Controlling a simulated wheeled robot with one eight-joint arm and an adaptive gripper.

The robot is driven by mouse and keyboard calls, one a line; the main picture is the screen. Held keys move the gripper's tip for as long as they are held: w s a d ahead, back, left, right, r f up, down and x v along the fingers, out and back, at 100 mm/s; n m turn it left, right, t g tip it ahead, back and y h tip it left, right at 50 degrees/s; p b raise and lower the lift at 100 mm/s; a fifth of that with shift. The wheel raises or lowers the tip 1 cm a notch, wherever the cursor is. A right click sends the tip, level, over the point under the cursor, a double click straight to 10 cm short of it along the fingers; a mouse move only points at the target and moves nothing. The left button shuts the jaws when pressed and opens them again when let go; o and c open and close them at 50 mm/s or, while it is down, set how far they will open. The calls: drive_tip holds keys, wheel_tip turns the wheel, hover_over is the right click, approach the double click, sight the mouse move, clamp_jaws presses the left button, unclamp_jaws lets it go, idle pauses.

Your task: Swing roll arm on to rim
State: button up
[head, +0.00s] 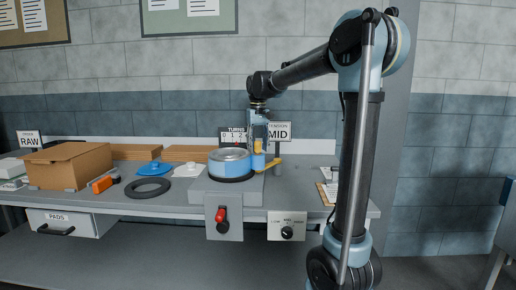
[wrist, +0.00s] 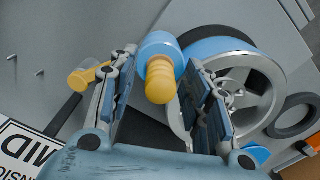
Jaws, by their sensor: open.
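The wheel rim (head: 230,156) is a silver wheel with a blue band on the bench fixture; its silver spokes and blue edge show in the wrist view (wrist: 248,76). My gripper (head: 258,138) points down over the roll arm. In the wrist view my gripper (wrist: 160,66) is open, with a finger on each side of the knob. I cannot tell whether the fingers touch it.
A MID tension sign (head: 279,131) stands close behind and right of the gripper. A TURNS counter (head: 234,136) is behind the rim. A black ring (head: 148,188), an orange tool (head: 103,184) and a cardboard box (head: 68,165) lie left. A red-handled switch (head: 221,215) is on the bench front.

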clamp_jaws()
drive_tip(key=shift+s+d+n, duration=0.25)
drive_tip(key=shift+d+n, duration=0.05)
drive_tip(key=shift+d, duration=0.1)
unclamp_jaws()
idle(0.5)
wheel_tip(320, 180, up, 12)
idle(0.5)
drive_tip(key=shift+w+f, duration=0.1)
